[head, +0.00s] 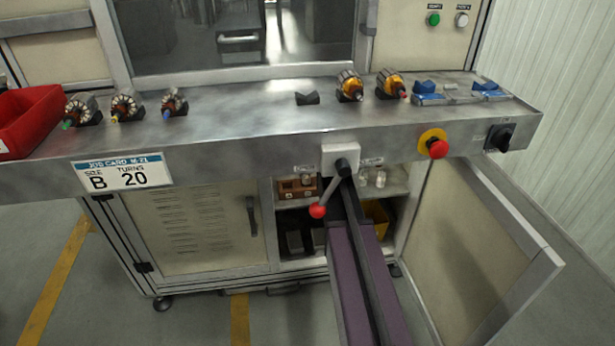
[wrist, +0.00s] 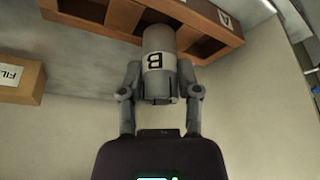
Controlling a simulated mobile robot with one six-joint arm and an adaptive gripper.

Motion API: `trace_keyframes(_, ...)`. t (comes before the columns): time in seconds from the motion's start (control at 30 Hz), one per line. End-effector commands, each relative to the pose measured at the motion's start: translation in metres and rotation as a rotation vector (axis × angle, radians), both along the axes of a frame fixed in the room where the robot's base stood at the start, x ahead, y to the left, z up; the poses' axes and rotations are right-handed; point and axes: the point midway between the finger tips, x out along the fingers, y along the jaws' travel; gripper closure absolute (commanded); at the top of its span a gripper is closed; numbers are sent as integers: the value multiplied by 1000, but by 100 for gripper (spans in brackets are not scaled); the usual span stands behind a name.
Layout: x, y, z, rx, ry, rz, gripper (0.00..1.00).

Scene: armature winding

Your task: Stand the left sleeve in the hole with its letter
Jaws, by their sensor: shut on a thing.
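My gripper (wrist: 160,95) is shut on a grey cylindrical sleeve (wrist: 157,40) in the wrist view. The sleeve has a white band with a black letter B, upside down in this picture. Its far end overlaps a brown wooden rack (wrist: 235,30) with dark openings. I cannot tell whether the sleeve is in an opening or only in front of it. A label reading A shows at the rack's right; other letters are hidden. In the head view a brown rack (head: 289,196) sits on the cabinet shelf, and my gripper is hidden there.
A brown box (wrist: 20,90) marked "FIL" stands left in the wrist view. Pale small objects (head: 380,178) stand on the shelf's right. A red-knobbed lever (head: 317,210) hangs before the opening. The cabinet door (head: 470,240) is open at right. A job card (head: 122,174) reads B, 20.

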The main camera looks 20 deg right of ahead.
Motion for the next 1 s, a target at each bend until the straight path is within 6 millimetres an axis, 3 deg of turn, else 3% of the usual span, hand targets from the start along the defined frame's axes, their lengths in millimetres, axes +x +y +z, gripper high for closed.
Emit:
trace_keyframes(0.47, -1, -10, -2, 0, 0, -11, 100)
trace_keyframes(1.0, -2, -17, -35, 0, 0, -18, 100)
